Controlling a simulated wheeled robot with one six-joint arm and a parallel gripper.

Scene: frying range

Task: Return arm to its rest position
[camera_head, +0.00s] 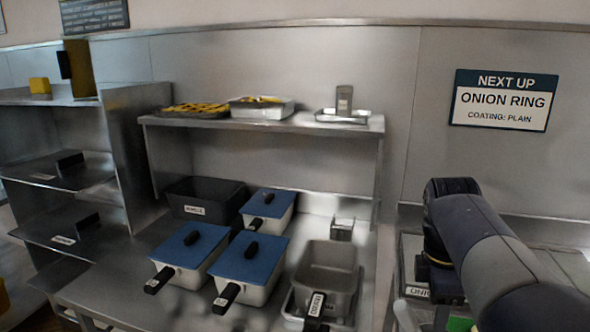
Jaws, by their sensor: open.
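My arm (495,245) shows at the lower right as a thick dark grey link with a black joint at its upper end. It stands in front of the right-hand counter and hides part of it. A darker part of the arm hangs below the joint and runs down toward the bottom edge. I cannot make out the gripper's fingers in this view.
Blue-lidded fryer baskets (190,250) and an open grey basket (328,270) stand on the steel counter. A shelf (270,122) above holds trays. A rack (60,170) stands left. A sign (503,100) reads "NEXT UP ONION RING, COATING: PLAIN".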

